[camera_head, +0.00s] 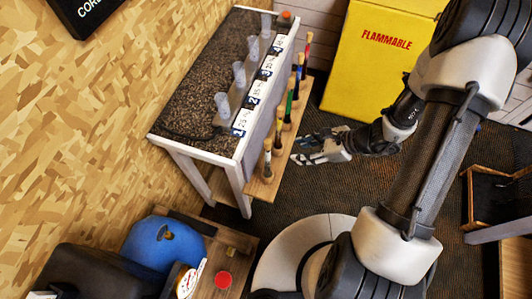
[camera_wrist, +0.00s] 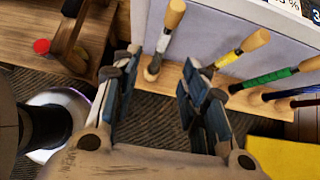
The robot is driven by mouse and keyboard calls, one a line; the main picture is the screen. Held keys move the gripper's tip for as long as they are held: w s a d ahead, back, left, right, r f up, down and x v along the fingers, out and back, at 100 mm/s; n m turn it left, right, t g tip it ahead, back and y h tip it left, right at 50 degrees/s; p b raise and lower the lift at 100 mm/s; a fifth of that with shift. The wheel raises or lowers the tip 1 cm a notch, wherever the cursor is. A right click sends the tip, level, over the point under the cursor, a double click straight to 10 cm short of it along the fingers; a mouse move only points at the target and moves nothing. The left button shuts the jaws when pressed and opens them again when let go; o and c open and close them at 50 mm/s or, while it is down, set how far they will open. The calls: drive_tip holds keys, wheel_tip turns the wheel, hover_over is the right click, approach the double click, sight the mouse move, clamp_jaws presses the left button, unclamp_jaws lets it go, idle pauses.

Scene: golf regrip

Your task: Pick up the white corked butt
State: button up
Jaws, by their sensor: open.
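The white corked butt stands in the wooden rack along the bench side; its white grip and tan cork top (camera_wrist: 169,24) show in the wrist view, and it is the nearest one in the rack in the head view (camera_head: 267,160). My gripper (camera_wrist: 160,66) is open, with blue-grey pads on each side. In the wrist view the white corked butt appears in the gap between the fingertips, beyond them. In the head view my gripper (camera_head: 299,149) is just right of the rack, apart from the butt. Nothing is between the fingers.
Other corked butts stand in a row farther along the rack: yellow (camera_wrist: 236,56), green (camera_wrist: 279,76), blue (camera_wrist: 293,92) and a red one (camera_head: 308,42). The bench (camera_head: 190,90) carries clear cups. A yellow flammable cabinet (camera_head: 375,65) stands behind. Carpet in front is free.

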sight(267, 156)
drive_tip(key=b+x, duration=0.1)
drive_tip(key=x, duration=0.4)
drive_tip(key=b+x, duration=0.2)
drive_tip(key=x, duration=0.4)
drive_tip(key=shift+f, duration=0.45)
drive_tip(key=shift+w+b+x, duration=0.15)
drive_tip(key=shift+b+x, duration=0.3)
drive_tip(key=shift+x, duration=1.1)
drive_tip(key=shift+w+b+x, duration=0.2)
drive_tip(key=shift+b+x, duration=0.25)
drive_tip(key=shift+x, duration=1.05)
drive_tip(key=shift+d, duration=0.1)
drive_tip(key=shift+c, duration=0.6)
clamp_jaws()
